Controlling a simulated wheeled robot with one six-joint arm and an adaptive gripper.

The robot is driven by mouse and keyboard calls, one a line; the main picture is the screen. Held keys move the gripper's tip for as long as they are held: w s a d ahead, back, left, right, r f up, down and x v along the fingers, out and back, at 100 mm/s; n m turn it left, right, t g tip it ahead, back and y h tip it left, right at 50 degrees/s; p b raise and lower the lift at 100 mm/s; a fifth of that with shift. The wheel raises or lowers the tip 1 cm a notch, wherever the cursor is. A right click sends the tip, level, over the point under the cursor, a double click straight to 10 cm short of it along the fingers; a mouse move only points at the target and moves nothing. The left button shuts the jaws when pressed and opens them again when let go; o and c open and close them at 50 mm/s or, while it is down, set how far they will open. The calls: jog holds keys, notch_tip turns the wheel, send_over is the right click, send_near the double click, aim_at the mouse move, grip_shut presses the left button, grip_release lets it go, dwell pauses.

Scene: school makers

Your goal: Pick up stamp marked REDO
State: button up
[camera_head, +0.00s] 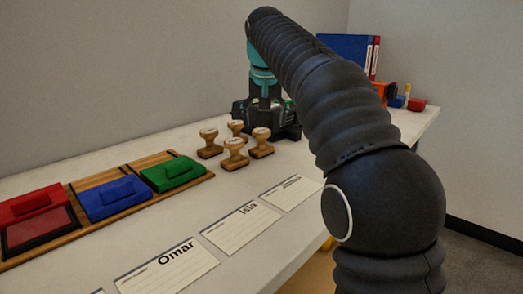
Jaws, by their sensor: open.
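Several wooden stamps stand upright in a close group on the white table: a left one (209,145), a back one (236,128), a front one (235,157) and a right one (261,145). Each has a round knob with a pale top and a wider wooden base. The markings on the tops are too small to read, so I cannot tell which one says REDO. My dark ribbed arm rises across the right side of the view.
A wooden rack (203,183) holds red, blue and green ink pads at left. Name cards (240,229) line the front edge. Binders (345,46) stand at the back right.

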aim_at(261, 131)
jog(key=shift+a+b+x, duration=0.15)
jog(key=shift+b+x, duration=0.2)
jog(key=shift+x, duration=1)
jog(key=shift+a+b+x, duration=0.15)
jog(key=shift+b+x, duration=0.2)
jog(key=shift+x, duration=1)
jog(key=c, duration=1.3)
